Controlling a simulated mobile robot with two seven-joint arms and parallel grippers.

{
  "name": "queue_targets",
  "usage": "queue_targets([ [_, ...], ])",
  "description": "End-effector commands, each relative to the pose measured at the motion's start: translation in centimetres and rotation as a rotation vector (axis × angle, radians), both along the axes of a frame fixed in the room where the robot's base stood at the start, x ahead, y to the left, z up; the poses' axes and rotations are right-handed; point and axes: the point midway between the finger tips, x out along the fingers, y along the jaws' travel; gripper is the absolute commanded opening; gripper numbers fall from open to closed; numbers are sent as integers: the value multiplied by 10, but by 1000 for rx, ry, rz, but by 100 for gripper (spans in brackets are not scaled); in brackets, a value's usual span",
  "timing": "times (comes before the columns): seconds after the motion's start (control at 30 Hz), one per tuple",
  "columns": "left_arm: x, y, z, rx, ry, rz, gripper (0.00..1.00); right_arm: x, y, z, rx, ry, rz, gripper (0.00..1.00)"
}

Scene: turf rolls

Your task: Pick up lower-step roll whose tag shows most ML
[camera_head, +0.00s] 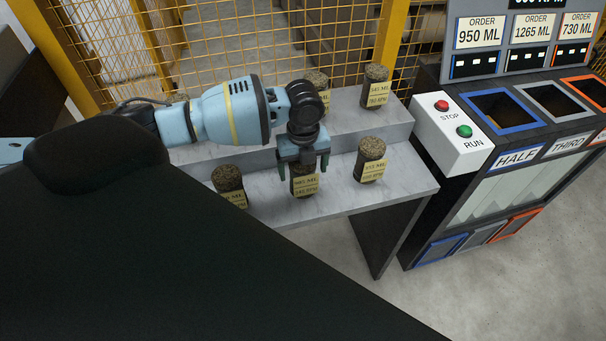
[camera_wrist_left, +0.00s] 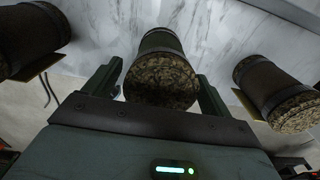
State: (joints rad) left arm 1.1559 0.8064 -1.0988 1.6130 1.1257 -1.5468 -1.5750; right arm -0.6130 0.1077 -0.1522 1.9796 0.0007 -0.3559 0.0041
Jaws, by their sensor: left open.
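Three dark, speckled rolls with yellow tags stand on the lower grey marble step: a left roll (camera_head: 227,179), a middle roll (camera_head: 303,185) and a right roll (camera_head: 371,157). The middle tag appears to start with 9 or 8 and the right tag with 6 or 4; the small print is unsure. The left tag is partly cut off by a dark shape. My left gripper (camera_head: 303,163) is open above the middle roll, its fingers on either side. In the left wrist view, the middle roll (camera_wrist_left: 161,80) stands between the open fingers (camera_wrist_left: 160,88), with gaps visible.
More rolls stand on the upper step, including one (camera_head: 376,86) tagged 760 or similar. An order machine (camera_head: 520,160) with a STOP/RUN box (camera_head: 452,135) is at right. A yellow mesh fence (camera_head: 260,45) stands behind. In the left wrist view, neighbouring rolls flank the gripper.

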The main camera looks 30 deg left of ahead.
Motion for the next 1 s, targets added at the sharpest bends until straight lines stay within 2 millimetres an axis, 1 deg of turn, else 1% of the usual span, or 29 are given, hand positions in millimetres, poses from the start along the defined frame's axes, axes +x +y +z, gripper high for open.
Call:
queue_targets([
  [0.03, 0, 0, -5, 1, 2, 0, 84, 0, 0, 0, 0, 1, 0, 0],
  [0.1, 0, 0, -8, 1, 1, 0, 84, 0, 0, -1, -1, 1, 1, 0],
  [0.33, 0, 0, -8, 0, 0, 0, 84, -1, -2, -1, -6, 1, 6, 0],
  [0.77, 0, 0, -8, 1, -1, 0, 27, -1, -4, -1, -10, 1, 12, 0],
  [0.8, 0, 0, -7, -1, -2, 1, 24, -1, -4, -1, -10, 1, 12, 0],
  [1.0, 0, 0, -7, 0, -3, 1, 24, -1, -3, -1, -8, 1, 10, 0],
])
